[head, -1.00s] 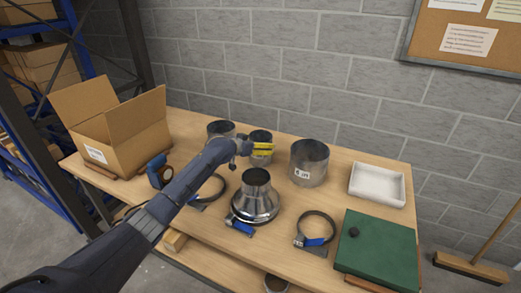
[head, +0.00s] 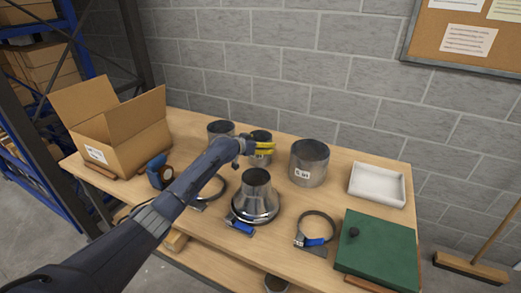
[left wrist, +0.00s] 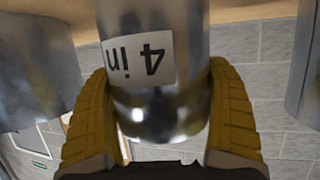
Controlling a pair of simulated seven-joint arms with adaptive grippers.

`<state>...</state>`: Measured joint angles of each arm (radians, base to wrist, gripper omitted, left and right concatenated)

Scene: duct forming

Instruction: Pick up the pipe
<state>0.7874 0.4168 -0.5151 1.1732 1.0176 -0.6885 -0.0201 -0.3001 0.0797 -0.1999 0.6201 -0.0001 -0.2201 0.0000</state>
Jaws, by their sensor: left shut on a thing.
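The pipe, a short shiny metal cylinder (head: 261,135) with a "4 in" label, stands upright toward the back of the wooden table. In the left wrist view the pipe (left wrist: 165,100) fills the space between the two yellow fingers, with its label upside down. My left gripper (head: 264,149) is shut on the pipe from the near side, one finger on each side of it. The pipe's lower part is partly hidden by the gripper in the head view. Whether its base is clear of the table I cannot tell. My right gripper is not in view.
A wider metal pipe (head: 309,163) stands close on the right, and another (head: 221,129) on the left. A cone-shaped reducer (head: 256,202), a hose clamp (head: 316,229), a white tray (head: 377,184) and a green board (head: 376,248) lie nearer or rightward. An open cardboard box (head: 130,138) stands left.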

